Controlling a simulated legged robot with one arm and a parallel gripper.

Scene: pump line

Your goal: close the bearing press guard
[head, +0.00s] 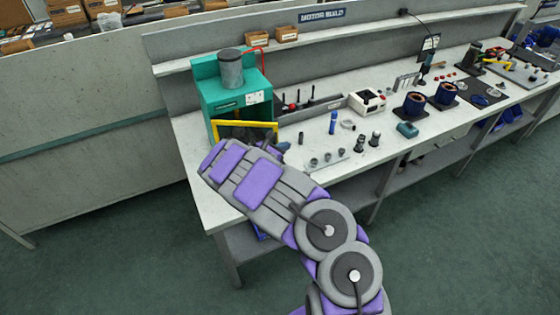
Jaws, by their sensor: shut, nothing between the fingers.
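The bearing press (232,92) is a teal machine with a grey cylinder on top, at the left end of the workbench. Its guard (246,123) is a yellow frame at the press front. Its lower part is hidden behind my arm, so I cannot tell how far open it stands. My gripper (210,157) is at the far end of my grey and purple arm, just in front of and below the guard. It is shut and empty. Its fingertips are largely hidden, and I cannot tell whether it touches the guard.
A shelf with small boxes (287,33) runs behind. A grey partition (80,110) stands left. The green floor in front is clear.

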